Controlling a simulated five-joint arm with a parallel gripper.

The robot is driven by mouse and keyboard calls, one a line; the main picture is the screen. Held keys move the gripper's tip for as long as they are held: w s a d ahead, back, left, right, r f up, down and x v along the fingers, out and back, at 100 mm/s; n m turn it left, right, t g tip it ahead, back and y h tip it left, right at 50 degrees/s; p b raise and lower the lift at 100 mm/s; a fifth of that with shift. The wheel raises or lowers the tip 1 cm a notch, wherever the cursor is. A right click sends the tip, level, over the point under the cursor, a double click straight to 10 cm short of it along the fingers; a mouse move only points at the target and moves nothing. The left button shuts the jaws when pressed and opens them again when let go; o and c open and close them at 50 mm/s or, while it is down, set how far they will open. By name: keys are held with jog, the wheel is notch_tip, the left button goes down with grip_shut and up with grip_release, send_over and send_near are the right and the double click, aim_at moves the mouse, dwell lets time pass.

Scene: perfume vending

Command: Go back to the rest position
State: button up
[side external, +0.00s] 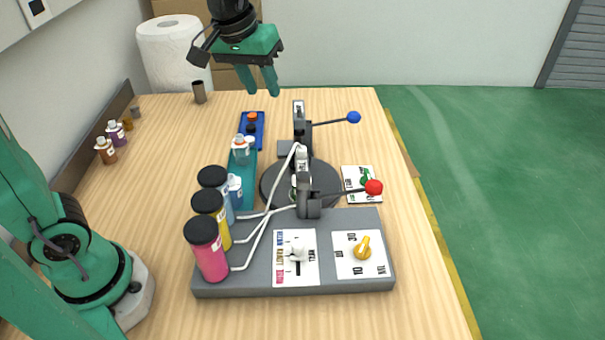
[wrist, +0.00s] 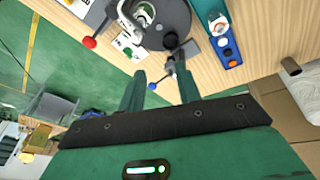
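My gripper (side external: 263,92) is raised above the far end of the wooden table in the side view. In the wrist view its two green fingers (wrist: 160,78) stand apart with nothing between them, so it is open and empty. The perfume machine's grey base (side external: 217,289) stands nearer the camera, with a dark round turntable (side external: 331,201) behind it. A red-knobbed lever (side external: 373,187) and a blue-knobbed lever (side external: 353,117) stick out to the right. In the wrist view the blue knob (wrist: 152,86) shows between the fingers, below them.
Pink (side external: 208,256), yellow (side external: 217,226) and blue bottles stand on the machine's left. A blue holder (side external: 259,137) lies behind it. A brown cup (side external: 199,93) and a paper roll (side external: 173,55) stand at the back. Small bottles (side external: 106,151) line the left wall. The table's far right is clear.

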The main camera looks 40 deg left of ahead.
jog(key=s+a+f+m+t, duration=0.1)
jog(key=s+a+f, duration=0.1)
jog(key=s, duration=0.6)
jog(key=s+a+f+m+t, duration=0.1)
jog(key=s+a+f+m, duration=0.1)
jog(key=s, duration=0.6)
jog(key=shift+s+a+m, duration=0.15)
jog(key=shift+a+m, duration=0.15)
jog(key=shift+a, duration=0.05)
